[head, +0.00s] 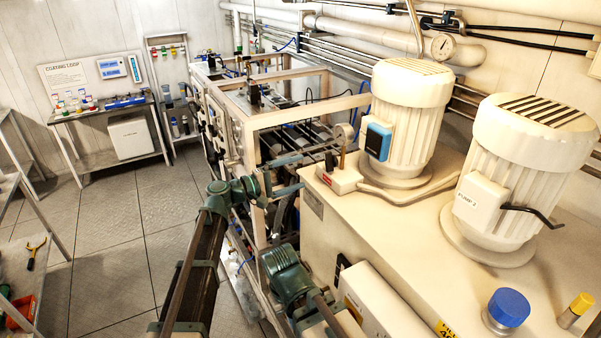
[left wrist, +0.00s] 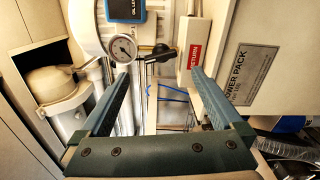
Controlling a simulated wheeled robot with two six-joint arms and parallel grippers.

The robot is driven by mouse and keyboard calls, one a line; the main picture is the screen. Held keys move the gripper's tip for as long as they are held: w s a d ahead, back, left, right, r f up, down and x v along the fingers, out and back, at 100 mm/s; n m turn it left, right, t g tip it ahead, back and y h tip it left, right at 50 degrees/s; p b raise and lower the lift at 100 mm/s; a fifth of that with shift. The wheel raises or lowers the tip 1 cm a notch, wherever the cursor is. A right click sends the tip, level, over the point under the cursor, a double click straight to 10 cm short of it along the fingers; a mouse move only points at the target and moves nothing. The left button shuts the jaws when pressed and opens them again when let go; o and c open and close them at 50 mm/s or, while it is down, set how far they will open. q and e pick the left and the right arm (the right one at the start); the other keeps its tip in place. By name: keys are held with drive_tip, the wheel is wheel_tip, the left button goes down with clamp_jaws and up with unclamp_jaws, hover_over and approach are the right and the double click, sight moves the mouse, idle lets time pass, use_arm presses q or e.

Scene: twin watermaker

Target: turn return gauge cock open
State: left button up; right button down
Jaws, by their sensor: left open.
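The return gauge (left wrist: 123,49) is a round white dial in the left wrist view, beside a block with a red RETURN label (left wrist: 195,57). The cock (left wrist: 163,53), a dark and brass fitting, sits between gauge and block; its handle position is unclear. In the head view the gauge (head: 345,131) and the brass part of the cock (head: 342,157) stand above the white block (head: 341,180) at the power pack's edge. My left gripper (head: 302,171) is open and empty, short of the cock, which shows between and beyond its fingers (left wrist: 161,76). My right gripper's fingers do not show.
Two large cream motors (head: 410,115) (head: 512,185) stand on the power pack top. A metal frame (head: 245,125) with hoses lies left of the pack. The floor (head: 110,225) further left is clear.

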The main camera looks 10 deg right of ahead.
use_arm(q)
drive_tip(key=shift+v, duration=1.95)
drive_tip(key=v, duration=1.3)
drive_tip(key=shift+s+a, duration=0.2)
drive_tip(key=shift+a, duration=0.1)
drive_tip(key=shift+f, duration=0.1)
